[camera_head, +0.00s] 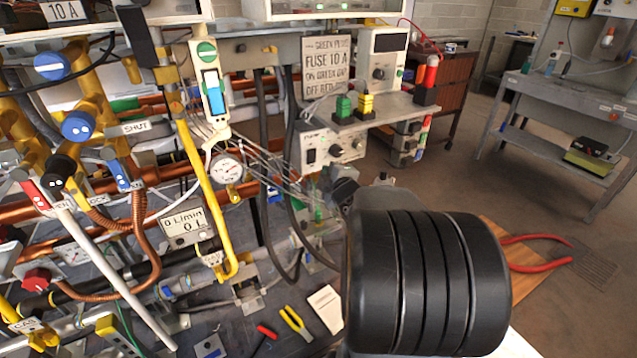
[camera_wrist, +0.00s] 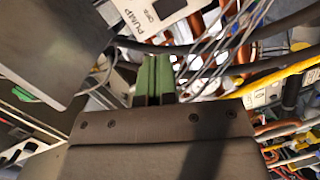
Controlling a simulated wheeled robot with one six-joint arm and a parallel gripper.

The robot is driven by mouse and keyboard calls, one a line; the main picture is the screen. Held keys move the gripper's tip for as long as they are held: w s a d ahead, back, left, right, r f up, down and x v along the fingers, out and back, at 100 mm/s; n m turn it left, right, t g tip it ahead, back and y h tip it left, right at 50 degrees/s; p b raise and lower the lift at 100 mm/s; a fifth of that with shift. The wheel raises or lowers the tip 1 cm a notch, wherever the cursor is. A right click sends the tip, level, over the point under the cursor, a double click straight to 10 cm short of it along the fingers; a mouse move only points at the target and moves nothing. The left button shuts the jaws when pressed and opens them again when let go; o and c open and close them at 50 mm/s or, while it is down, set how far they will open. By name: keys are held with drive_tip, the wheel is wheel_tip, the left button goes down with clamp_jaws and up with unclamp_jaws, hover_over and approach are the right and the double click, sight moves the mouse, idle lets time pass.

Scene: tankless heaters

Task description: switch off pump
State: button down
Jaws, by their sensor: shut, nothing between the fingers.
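The pump control box (camera_head: 333,148), a pale panel with black knobs, sits below the grey shelf at the centre of the head view. Its lettering is too small to read surely there. My gripper (camera_wrist: 153,62) has green fingertips together and empty, pointing up the picture just below that panel. I see no contact with a switch. In the head view, my dark arm reaches in from the lower right, ending just below the box.
Cables and copper pipes crowd the area left of the box. A gauge (camera_head: 227,169) and a yellow pipe (camera_head: 203,180) stand there. A dark flat plate (camera_wrist: 50,45) fills the wrist view's upper left. Open floor lies right.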

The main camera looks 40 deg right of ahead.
sight(315, 153)
drive_tip(key=d+f+n+t+b, duration=0.1)
drive_tip(key=s+d+f+n+t+y+b, duration=0.1)
drive_tip(key=f+n, duration=0.1)
drive_tip(key=s+d+f+n+t+y+b, duration=0.1)
drive_tip(key=n+b, duration=0.1)
drive_tip(key=shift+s+f+t, duration=0.15)
drive_tip(key=shift+f+t, duration=0.15)
drive_tip(key=w, duration=0.4)
drive_tip(key=w+d+r, duration=0.1)
drive_tip(key=w, duration=0.4)
drive_tip(key=w+b, duration=0.1)
drive_tip(key=w, duration=0.3)
drive_tip(key=shift+w+d+r, duration=0.35)
drive_tip(key=shift+w+d, duration=0.05)
